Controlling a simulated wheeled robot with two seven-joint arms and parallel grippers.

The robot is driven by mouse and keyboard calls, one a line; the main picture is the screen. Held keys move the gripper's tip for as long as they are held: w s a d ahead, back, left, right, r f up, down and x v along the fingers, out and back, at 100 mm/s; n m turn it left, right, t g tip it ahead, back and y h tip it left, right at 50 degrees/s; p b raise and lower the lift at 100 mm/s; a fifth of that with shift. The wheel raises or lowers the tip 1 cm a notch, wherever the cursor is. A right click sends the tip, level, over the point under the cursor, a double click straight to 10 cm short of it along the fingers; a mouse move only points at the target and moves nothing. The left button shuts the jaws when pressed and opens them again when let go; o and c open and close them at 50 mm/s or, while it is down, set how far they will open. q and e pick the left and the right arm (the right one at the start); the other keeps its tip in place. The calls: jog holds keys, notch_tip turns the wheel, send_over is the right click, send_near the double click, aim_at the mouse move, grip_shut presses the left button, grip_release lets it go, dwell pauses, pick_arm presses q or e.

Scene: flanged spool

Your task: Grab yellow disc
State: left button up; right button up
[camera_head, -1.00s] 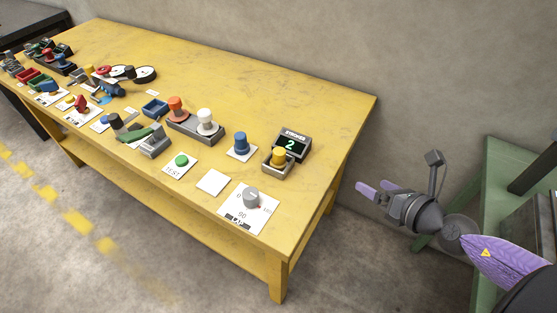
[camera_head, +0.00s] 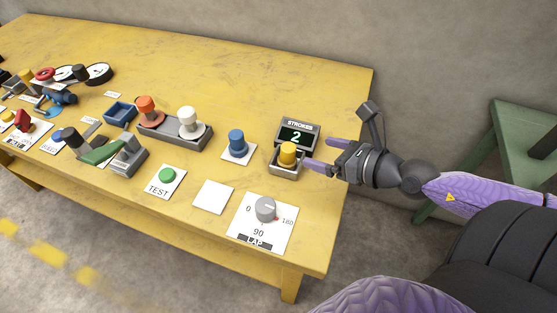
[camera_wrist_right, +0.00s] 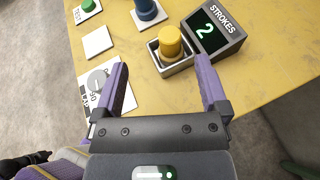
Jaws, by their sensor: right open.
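The yellow disc piece (camera_head: 288,153) is a short upright knob-like spool in a small grey tray (camera_head: 286,173) at the table's right end. It also shows in the right wrist view (camera_wrist_right: 171,42), upright in the tray. My right gripper (camera_head: 320,153) is open and empty, just right of the yellow piece in the head view. In the right wrist view, the yellow piece lies ahead of and between the lines of my purple fingers (camera_wrist_right: 162,66), apart from both. My left gripper is not in view.
A black counter display (camera_head: 297,135) reading 2 stands right behind the tray. A blue spool (camera_head: 237,143) on a white card, a blank white card (camera_head: 213,196) and a grey dial (camera_head: 265,209) are nearby. Orange and white spools sit in a grey holder (camera_head: 174,133). The table's back is clear.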

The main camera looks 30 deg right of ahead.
jog(key=b, duration=0.3)
send_near(295, 153)
jog(key=shift+w+a+f, duration=0.7)
jog(key=shift+w+a, duration=0.05)
jog(key=shift+w, duration=0.35)
jog(key=b+x, duration=0.1)
jog(key=x, duration=0.2)
jog(key=b+x, duration=0.1)
jog(key=x, duration=0.1)
jog(key=b+x, duration=0.1)
jog(key=x, duration=0.2)
jog(key=shift+w+d+f, duration=0.15)
jog(key=shift+w+f, duration=0.05)
jog(key=shift+w, duration=0.45)
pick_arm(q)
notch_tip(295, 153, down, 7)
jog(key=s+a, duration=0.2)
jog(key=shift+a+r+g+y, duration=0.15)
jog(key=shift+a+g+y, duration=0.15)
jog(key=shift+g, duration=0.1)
pick_arm(e)
jog(key=c, duration=1.2)
grip_shut()
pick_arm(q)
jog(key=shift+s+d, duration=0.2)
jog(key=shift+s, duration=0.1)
pick_arm(e)
jog(key=shift+r, duration=0.1)
